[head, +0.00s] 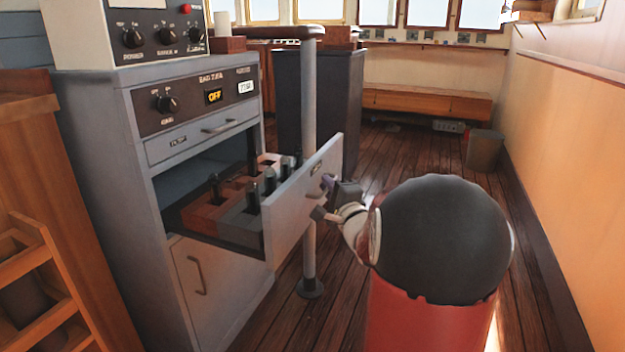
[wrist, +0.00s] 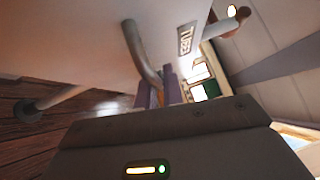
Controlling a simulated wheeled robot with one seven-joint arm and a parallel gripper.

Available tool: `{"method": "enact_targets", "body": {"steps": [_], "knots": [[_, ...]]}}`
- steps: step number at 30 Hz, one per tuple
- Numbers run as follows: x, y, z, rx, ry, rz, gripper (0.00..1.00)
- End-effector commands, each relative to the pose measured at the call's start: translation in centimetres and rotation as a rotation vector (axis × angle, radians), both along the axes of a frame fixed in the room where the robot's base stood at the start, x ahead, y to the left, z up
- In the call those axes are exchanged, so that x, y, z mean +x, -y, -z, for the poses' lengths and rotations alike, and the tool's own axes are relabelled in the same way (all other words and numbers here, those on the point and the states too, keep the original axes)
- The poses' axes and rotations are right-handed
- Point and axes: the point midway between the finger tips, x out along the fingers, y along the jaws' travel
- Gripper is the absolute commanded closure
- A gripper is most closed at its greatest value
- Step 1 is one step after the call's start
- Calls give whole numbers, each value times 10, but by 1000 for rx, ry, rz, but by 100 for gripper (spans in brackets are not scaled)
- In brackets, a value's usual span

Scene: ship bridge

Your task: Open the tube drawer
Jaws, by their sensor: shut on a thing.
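The tube drawer (head: 303,205) is pulled well out of the grey cabinet (head: 130,130) in the head view. Dark tubes stand in a rack (head: 240,215) inside it. My gripper (head: 325,196) is at the outer face of the drawer front, shut on its handle. In the wrist view the curved metal handle (wrist: 142,55) runs down between my gripper's fingers (wrist: 160,92), and a label (wrist: 186,40) shows on the drawer front. The fingertips are partly hidden by the handle and my wrist in the head view.
A closed shallow drawer (head: 205,138) is above the open one, and a closed cupboard door (head: 205,280) below. A thin grey post (head: 309,255) stands just behind the drawer front. Wooden racks (head: 35,290) stand at left. Floor is clear to the right, up to the wall (head: 570,130).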

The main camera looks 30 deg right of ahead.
Motion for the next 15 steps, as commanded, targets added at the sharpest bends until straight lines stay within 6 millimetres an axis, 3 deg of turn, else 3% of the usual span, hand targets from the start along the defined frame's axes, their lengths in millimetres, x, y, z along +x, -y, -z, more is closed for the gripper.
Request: {"method": "enact_targets", "body": {"steps": [6,15], "knots": [[-15,12,1,2,-4,0,100],[-22,17,2,2,-4,0,100]]}}
